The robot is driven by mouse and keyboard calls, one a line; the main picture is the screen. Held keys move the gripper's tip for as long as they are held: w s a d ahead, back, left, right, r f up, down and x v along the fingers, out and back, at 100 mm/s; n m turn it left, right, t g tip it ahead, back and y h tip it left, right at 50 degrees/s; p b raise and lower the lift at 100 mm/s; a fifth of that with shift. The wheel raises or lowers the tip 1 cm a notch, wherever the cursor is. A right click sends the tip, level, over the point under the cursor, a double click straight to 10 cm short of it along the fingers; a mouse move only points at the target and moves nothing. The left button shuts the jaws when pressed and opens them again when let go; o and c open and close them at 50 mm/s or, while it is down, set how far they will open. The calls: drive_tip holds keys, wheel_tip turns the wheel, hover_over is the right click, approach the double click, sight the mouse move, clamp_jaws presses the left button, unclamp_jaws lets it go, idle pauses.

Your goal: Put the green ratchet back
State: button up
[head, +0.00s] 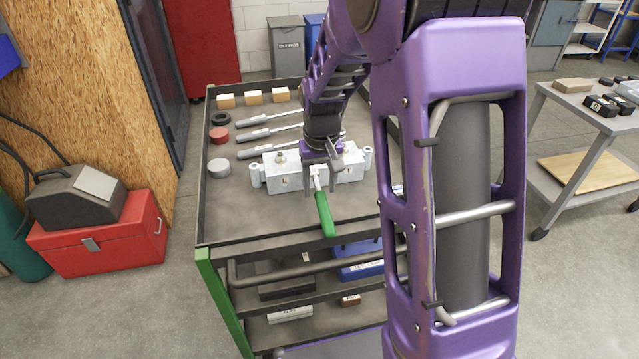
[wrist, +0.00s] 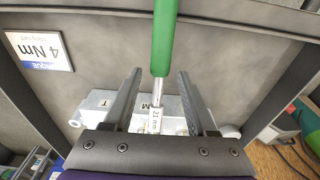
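The green ratchet (head: 325,215) has a green handle and a metal shaft. It lies at the front of the cart top (head: 265,225), its shaft end at a grey metal block (head: 284,179). My gripper (head: 321,180) is over the shaft. In the wrist view my gripper (wrist: 160,72) is open, its fingers on either side of the green ratchet (wrist: 163,40) with a gap on each side. A white tag reading about "21 mm" shows on the shaft. The shaft's far end is partly hidden by my gripper.
Several grey-handled tools (head: 255,134) lie behind the block, with wooden blocks (head: 253,97) along the back edge. Round red (head: 218,134) and grey (head: 219,165) pieces sit at the left. A raised rim edges the cart. The front left of the cart top is clear.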

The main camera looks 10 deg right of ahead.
sight(321, 196)
wheel_tip(321, 196, up, 13)
drive_tip(key=s+p, duration=0.1)
drive_tip(key=p, duration=0.2)
drive_tip(key=shift+s, duration=0.15)
idle(0.3)
drive_tip(key=shift+r, duration=0.15)
